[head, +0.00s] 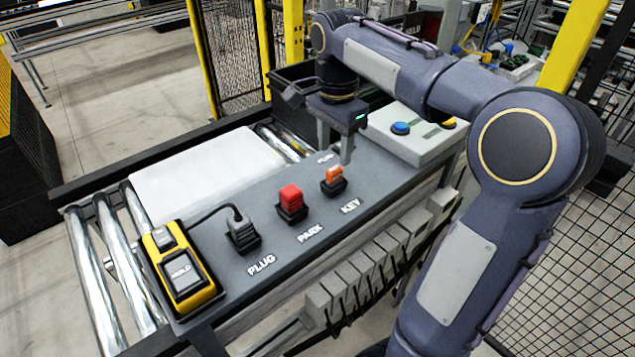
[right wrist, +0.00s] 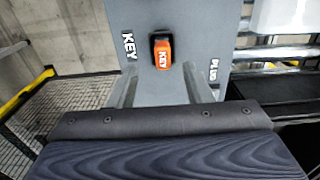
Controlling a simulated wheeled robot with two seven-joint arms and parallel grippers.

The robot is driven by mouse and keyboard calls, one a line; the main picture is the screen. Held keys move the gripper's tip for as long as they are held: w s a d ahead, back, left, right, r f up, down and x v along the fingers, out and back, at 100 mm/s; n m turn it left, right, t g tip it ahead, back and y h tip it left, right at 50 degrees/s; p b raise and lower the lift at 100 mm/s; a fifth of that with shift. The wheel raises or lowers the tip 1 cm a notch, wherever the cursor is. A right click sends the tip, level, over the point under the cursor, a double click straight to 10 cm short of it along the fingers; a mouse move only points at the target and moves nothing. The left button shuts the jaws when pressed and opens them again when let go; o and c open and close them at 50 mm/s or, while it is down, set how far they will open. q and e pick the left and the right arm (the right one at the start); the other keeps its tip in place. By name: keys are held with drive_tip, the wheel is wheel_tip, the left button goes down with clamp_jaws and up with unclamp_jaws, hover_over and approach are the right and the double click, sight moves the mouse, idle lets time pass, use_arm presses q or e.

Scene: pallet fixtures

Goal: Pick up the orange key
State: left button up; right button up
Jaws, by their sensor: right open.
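The orange key (head: 334,175) stands in a dark holder above the KEY label on the grey panel (head: 270,240). In the right wrist view the orange key (right wrist: 162,54) shows its KEY lettering, just beyond the fingers and between their lines. My right gripper (head: 335,150) is open and empty, pointing down above and slightly behind the key. Its two fingers (right wrist: 160,90) also show in the right wrist view, apart from the key. My left gripper is out of view.
A red block (head: 290,197) sits at PARK, and a grey plug (head: 240,228) with a cable sits at PLUG. A yellow HOLD box (head: 181,270) is at the left end. A button box (head: 412,140) stands right of the gripper. A white slab (head: 200,172) lies behind.

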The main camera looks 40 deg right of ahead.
sight(334, 168)
drive_tip(key=f, duration=0.6)
drive_tip(key=shift+w+d+f, duration=0.2)
drive_tip(key=shift+d, duration=0.05)
drive_tip(key=shift+c, duration=0.2)
clamp_jaws()
